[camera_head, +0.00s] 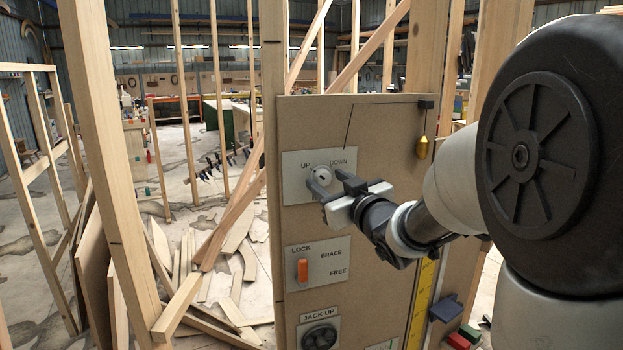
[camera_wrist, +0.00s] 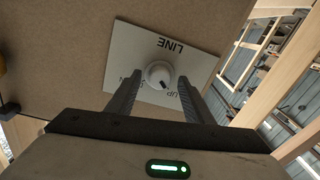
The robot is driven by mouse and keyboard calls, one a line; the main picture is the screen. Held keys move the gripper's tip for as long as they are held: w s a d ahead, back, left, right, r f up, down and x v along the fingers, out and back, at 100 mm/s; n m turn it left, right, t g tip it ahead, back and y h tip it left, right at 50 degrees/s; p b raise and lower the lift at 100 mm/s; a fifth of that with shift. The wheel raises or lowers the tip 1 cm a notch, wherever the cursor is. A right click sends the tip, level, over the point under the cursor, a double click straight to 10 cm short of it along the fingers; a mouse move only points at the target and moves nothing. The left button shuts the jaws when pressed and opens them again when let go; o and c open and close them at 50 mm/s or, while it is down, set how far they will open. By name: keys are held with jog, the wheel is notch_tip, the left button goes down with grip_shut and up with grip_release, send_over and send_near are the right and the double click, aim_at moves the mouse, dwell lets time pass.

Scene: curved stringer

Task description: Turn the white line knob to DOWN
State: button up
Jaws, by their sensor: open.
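The white line knob (camera_head: 321,171) sits on a pale plate (camera_head: 291,190) high on the brown panel, with UP at its upper left and DOWN at its upper right. In the wrist view the knob (camera_wrist: 157,71) shows upside down below the word LINE. A dark mark on its face points toward UP. My gripper (camera_head: 326,180) is open in front of the plate. Its two fingers (camera_wrist: 160,80) stand on either side of the knob, with a small gap visible on each side. The left finger in the wrist view partly hides the word DOWN.
Below is a plate with an orange lever (camera_head: 302,270) marked LOCK, BRACE and FREE, and a black JACK UP knob (camera_head: 320,337). A brass plumb bob (camera_head: 422,148) hangs at the panel's upper right. Wooden posts and scattered boards (camera_head: 230,270) stand to the left.

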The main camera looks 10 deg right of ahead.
jog(key=c, duration=1)
jog(key=shift+c, duration=0.2)
jog(key=shift+m, duration=0.3)
jog(key=m, duration=1)
jog(key=shift+t+b, duration=0.3)
jog(key=shift+t, duration=0.1)
jog(key=m+h, duration=0.1)
jog(key=m, duration=0.4)
jog(key=shift+m, duration=2.8)
